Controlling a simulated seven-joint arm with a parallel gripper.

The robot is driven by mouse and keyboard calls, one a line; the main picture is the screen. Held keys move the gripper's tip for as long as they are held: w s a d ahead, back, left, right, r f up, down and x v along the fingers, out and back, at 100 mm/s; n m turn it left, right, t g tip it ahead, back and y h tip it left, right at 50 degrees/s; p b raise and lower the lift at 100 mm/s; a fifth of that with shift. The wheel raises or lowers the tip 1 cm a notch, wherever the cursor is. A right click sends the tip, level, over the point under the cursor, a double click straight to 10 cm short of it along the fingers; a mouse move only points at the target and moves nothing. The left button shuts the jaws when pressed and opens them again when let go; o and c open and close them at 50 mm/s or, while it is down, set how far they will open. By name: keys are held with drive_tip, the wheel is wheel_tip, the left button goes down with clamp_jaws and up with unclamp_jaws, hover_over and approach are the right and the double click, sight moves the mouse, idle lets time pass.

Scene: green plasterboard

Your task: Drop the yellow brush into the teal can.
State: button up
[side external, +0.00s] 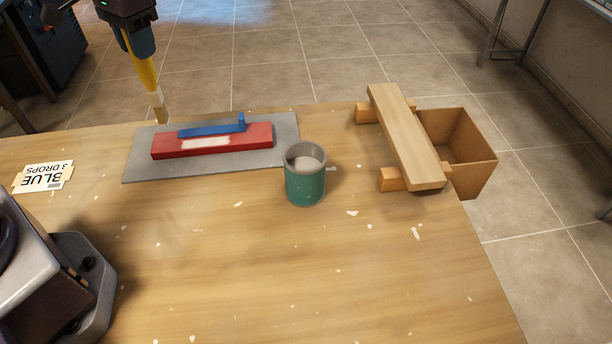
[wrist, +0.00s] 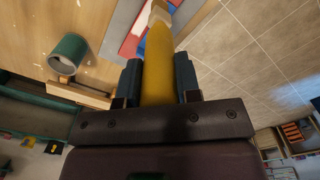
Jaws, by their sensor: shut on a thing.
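My gripper (side external: 142,50) is at the upper left of the side view, shut on the yellow brush (side external: 147,76). The brush hangs bristles down, its pale tip above the far edge of the table near the grey mat. In the wrist view the yellow handle (wrist: 158,68) sits between my two fingers (wrist: 158,82). The teal can (side external: 305,181) stands upright on the table, right of the mat, with something pale inside. It also shows at the left of the wrist view (wrist: 70,50). The brush is well apart from the can, to its left and farther back.
A grey mat (side external: 143,168) holds a red block (side external: 255,138) with a blue piece (side external: 212,128) on top. A wooden plank (side external: 408,137) rests on two blocks at right, beside a brown bin (side external: 478,158). A "BLUE 3 DROPS" card (side external: 43,177) lies left.

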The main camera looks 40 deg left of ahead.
drive_tip(key=r, duration=0.5)
drive_tip(key=shift+w+d+r, duration=0.1)
drive_tip(key=shift+w+d, duration=0.15)
drive_tip(key=shift+d, duration=0.05)
drive_tip(key=w+d+m, duration=0.4)
drive_tip(key=d, duration=1)
drive_tip(key=w+d+m, duration=0.4)
drive_tip(key=d+m, duration=0.1)
drive_tip(key=d, duration=1)
wheel_tip(320, 180, down, 12)
drive_tip(key=shift+d, duration=0.15)
drive_tip(key=shift+w, duration=0.1)
